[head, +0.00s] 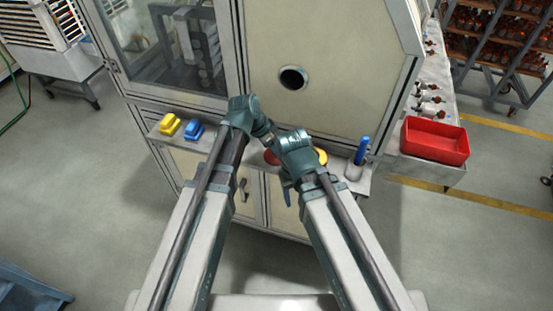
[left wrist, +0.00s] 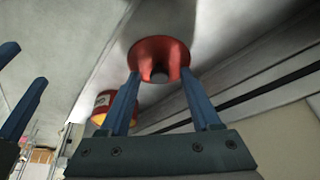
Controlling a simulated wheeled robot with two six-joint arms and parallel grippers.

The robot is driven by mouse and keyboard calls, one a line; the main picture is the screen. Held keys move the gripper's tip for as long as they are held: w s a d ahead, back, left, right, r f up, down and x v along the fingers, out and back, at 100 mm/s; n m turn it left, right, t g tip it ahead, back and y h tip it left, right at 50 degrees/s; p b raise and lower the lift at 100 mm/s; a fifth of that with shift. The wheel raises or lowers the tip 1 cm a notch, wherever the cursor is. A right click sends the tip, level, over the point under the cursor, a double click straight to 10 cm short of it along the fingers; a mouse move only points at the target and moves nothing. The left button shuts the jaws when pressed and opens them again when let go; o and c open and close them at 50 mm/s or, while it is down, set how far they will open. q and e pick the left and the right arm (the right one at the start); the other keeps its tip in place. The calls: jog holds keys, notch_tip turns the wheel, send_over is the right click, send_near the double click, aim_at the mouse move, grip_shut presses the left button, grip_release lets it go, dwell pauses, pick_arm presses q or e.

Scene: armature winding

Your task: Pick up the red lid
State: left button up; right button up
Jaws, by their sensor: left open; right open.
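The red lid (left wrist: 160,58), round with a raised grip, lies just beyond the fingertips of my open left gripper (left wrist: 160,77) in the left wrist view. The fingers point at it, one toward each side; I cannot tell whether they touch it. In the head view part of the red lid (head: 270,157) shows on the ledge between my arms, and my left gripper is hidden behind the arm. My right gripper (head: 287,193) is partly visible there below its wrist; its open blue fingers also show at the left of the left wrist view (left wrist: 25,67).
A red and yellow can (left wrist: 102,106) stands near the lid, its yellow part (head: 321,156) partly hidden by my right arm. Yellow (head: 170,124) and blue (head: 194,131) items and a blue tool (head: 362,150) sit along the ledge. A red bin (head: 434,141) is at the right.

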pick_arm(q)
grip_shut()
jog(key=shift+r, duration=0.1)
pick_arm(e)
jog(key=shift+r, duration=0.1)
dwell(0.3)
